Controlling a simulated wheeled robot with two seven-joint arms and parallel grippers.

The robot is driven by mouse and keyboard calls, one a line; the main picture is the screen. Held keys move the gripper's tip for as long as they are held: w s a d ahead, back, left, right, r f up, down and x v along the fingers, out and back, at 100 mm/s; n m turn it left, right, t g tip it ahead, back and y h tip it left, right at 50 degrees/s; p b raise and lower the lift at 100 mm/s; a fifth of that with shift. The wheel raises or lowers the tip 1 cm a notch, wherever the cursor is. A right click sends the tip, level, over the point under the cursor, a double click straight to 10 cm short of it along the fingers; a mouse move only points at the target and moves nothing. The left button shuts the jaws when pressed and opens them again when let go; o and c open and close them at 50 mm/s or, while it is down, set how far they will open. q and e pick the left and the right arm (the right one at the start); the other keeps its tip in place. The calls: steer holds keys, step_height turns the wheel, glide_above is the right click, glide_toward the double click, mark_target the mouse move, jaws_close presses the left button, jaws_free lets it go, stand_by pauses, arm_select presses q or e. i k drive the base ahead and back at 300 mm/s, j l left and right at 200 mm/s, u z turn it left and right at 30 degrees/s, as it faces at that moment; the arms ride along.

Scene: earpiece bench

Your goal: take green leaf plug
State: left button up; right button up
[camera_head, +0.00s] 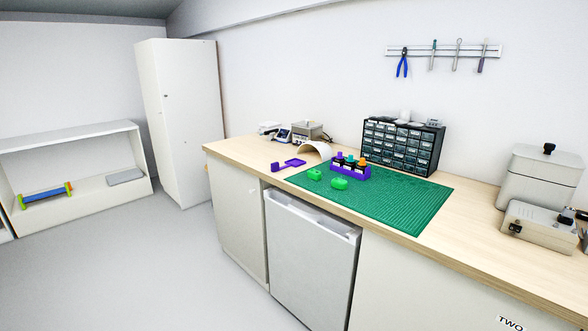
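Two small bright green pieces lie at the left part of the green mat (410,205). One green piece (315,174) is farther left, and the other green piece (339,184) is a little nearer and to the right. They are too small to tell which is the leaf plug. A purple rack (363,176) just behind them holds several small dark pieces with coloured tops, one of them orange. Neither of my grippers is in view.
A purple handled piece (290,164) lies on the wooden bench (240,151) left of the mat. A dark drawer cabinet (402,147) stands behind the mat. Grey-white devices (540,180) stand at the right end. The mat's right half is clear, and the floor (150,260) is open.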

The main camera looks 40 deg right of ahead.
mark_target(315, 175)
steer(key=i+z, duration=0.35)
steer(key=i+j+z, duration=0.15)
steer(key=i+z, duration=0.2)
steer(key=i, duration=0.15)
steer(key=i+j+z, duration=0.2)
steer(key=i+z, duration=0.15)
steer(key=i, duration=0.1)
